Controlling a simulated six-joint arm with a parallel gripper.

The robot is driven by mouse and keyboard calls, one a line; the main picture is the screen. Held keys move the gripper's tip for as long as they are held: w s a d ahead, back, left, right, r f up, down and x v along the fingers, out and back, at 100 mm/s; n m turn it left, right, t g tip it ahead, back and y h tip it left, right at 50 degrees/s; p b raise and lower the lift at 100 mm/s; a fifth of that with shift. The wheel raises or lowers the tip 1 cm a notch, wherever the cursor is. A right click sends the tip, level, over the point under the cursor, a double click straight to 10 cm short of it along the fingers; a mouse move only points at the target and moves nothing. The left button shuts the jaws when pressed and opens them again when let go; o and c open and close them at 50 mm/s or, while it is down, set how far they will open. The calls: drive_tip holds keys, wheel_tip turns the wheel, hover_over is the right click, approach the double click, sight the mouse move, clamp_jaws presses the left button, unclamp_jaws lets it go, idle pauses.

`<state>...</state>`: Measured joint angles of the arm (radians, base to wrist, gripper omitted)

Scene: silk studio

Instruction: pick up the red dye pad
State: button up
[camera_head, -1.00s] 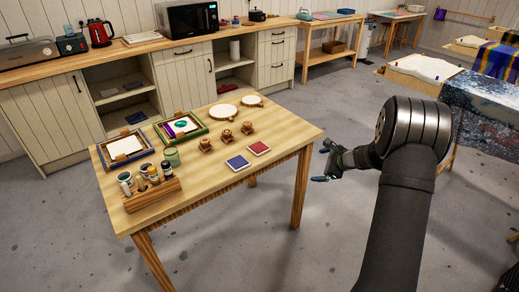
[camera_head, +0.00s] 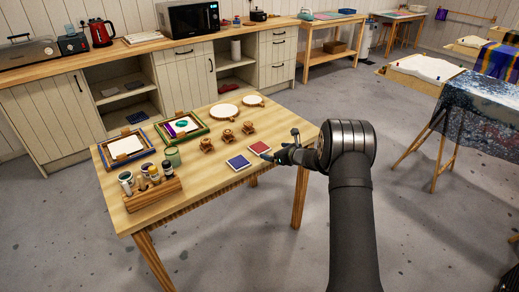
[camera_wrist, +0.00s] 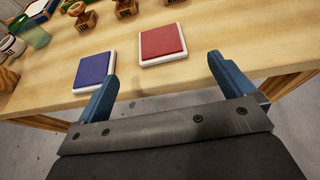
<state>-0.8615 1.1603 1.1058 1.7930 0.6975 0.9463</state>
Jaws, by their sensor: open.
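The red dye pad (camera_head: 258,147) lies flat in a white tray near the right edge of the wooden table (camera_head: 225,182). It also shows in the wrist view (camera_wrist: 162,41), ahead of my fingers. A blue dye pad (camera_head: 238,162) lies just left of it, and in the wrist view (camera_wrist: 93,69) it is close to my left finger. My gripper (camera_head: 272,155) is open and empty at the table's right edge. In the wrist view my two blue fingers (camera_wrist: 160,85) are spread apart, with the red pad beyond the gap between them. In the head view it partly hides the table's edge.
Several wooden stamps (camera_head: 228,135) stand behind the pads. Round white hoops (camera_head: 223,111) and framed screens (camera_head: 181,126) lie farther back. A wooden rack with bottles (camera_head: 153,190) stands at the front left. The table's front middle is clear.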

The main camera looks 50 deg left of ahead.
sight(262, 148)
drive_tip(key=x, duration=0.6)
drive_tip(key=shift+a+f, duration=0.1)
drive_tip(key=shift+f, duration=0.25)
drive_tip(key=shift+a+f, duration=0.25)
drive_tip(key=shift+a, duration=0.4)
drive_tip(key=c, duration=1.1)
drive_tip(key=shift+r, duration=0.15)
